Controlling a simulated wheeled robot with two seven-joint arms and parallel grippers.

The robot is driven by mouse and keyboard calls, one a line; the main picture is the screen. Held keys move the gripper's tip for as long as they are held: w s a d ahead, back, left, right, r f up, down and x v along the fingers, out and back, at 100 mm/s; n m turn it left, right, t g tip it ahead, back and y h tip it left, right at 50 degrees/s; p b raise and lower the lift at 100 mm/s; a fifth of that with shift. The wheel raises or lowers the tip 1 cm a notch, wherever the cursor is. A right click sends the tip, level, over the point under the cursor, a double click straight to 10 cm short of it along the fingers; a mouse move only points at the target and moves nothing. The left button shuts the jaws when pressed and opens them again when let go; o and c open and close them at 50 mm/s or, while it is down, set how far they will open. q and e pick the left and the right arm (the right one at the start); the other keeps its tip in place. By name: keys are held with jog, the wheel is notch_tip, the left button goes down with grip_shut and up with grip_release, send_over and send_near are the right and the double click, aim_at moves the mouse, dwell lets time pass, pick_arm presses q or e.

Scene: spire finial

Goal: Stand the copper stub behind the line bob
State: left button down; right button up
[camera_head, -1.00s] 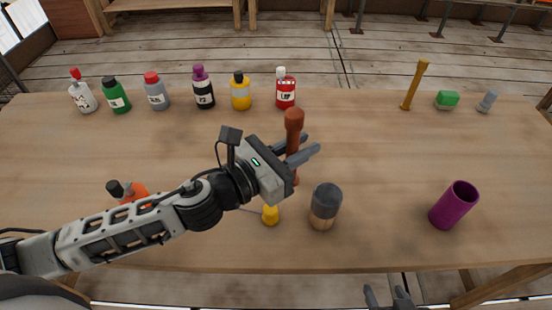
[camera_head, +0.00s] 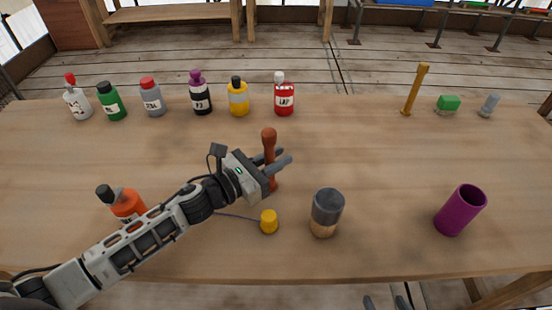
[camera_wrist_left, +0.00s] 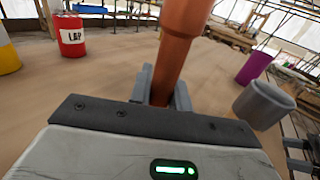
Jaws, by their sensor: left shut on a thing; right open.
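The copper stub (camera_head: 269,146) is a reddish-brown rod with a wider top. My left gripper (camera_head: 281,168) is shut on it and holds it roughly upright; it also fills the middle of the left wrist view (camera_wrist_left: 178,45). The line bob (camera_head: 269,222) is a small yellow piece with a thin blue line running left from it. The stub is farther back than the bob, nearly in line with it. I cannot tell whether the stub's foot touches the table. My right gripper (camera_head: 386,302) is open and empty at the bottom edge, in front of the table.
A dark-topped wooden cylinder (camera_head: 326,212) stands right of the bob, and a purple tube (camera_head: 460,210) farther right. An orange bottle (camera_head: 127,204) stands behind my left forearm. The table's middle right is clear.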

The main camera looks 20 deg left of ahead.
pick_arm(q)
jog(key=shift+f+b, duration=0.25)
jog(key=shift+b, duration=0.05)
jog(key=c, duration=1.3)
grip_release()
jog(key=shift+r, duration=0.1)
jog(key=shift+r, duration=0.1)
jog(key=shift+s+a+p, duration=0.1)
jog(key=shift+s+p, duration=0.05)
jog(key=shift+p, duration=0.15)
jog(key=b+v, duration=0.2)
jog(key=v, duration=0.8)
jog(key=shift+s+a+b, duration=0.15)
jog(key=shift+s+b, duration=0.05)
jog(key=shift+b, duration=0.2)
jog(key=shift+s+a+r, duration=0.1)
jog(key=shift+s+a, duration=0.25)
jog(key=shift+s, duration=0.1)
